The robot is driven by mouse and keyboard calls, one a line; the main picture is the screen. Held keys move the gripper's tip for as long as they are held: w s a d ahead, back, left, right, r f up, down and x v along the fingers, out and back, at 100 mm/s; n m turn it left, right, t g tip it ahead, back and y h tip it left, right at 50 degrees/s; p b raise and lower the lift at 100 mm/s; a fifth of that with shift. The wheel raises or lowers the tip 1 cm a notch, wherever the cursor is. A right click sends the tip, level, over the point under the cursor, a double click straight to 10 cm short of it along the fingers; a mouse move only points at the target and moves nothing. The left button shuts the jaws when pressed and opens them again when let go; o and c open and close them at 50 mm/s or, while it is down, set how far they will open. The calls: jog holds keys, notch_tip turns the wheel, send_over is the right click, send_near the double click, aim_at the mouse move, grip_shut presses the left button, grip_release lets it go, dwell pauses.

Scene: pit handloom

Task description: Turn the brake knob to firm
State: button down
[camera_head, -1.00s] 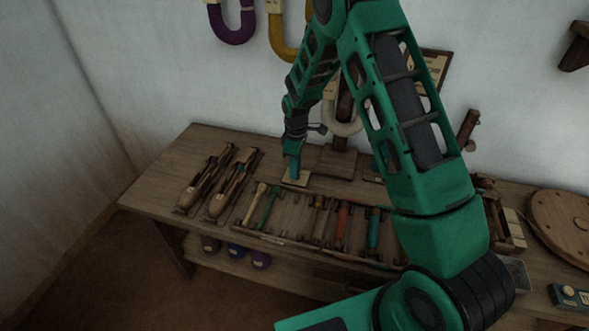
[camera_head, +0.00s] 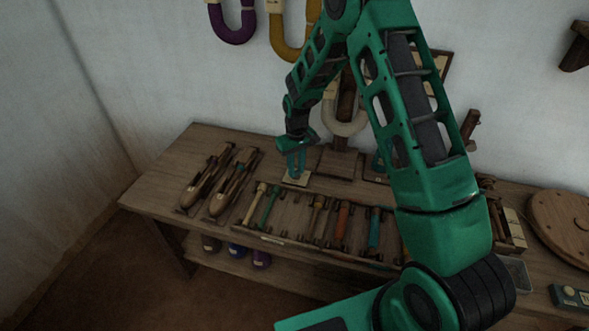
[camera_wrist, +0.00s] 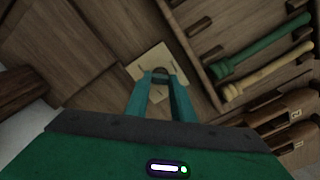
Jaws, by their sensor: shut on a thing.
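The brake knob (camera_wrist: 160,70) is a small dark piece on a pale square plate (camera_wrist: 153,60), seen in the wrist view. It is mostly hidden between the teal fingers of my gripper (camera_wrist: 161,76), which are shut on it. In the head view my gripper (camera_head: 295,174) points down at the same plate (camera_head: 294,181) on the bench. The knob itself is hidden there by the fingers. Markings on the plate are too small to read.
A rack of several coloured handled tools (camera_head: 318,218) lies in front of the plate on the bench (camera_head: 160,181). Two wooden shuttles (camera_head: 229,187) lie to its left. A wooden stand (camera_head: 339,161) is close on its right. The bench's left end is clear.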

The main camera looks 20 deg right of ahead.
jog(key=shift+w+d+r+m, duration=0.1)
jog(key=shift+m, duration=0.75)
jog(key=shift+w+d+m, duration=0.1)
jog(key=shift+m, duration=0.75)
jog(key=shift+a, duration=0.1)
jog(key=c, duration=1.6)
grip_release()
jog(key=shift+c, duration=0.2)
jog(key=shift+o, duration=0.6)
jog(key=shift+s, duration=0.1)
notch_tip(320, 180, up, 11)
jog(key=shift+f, duration=0.2)
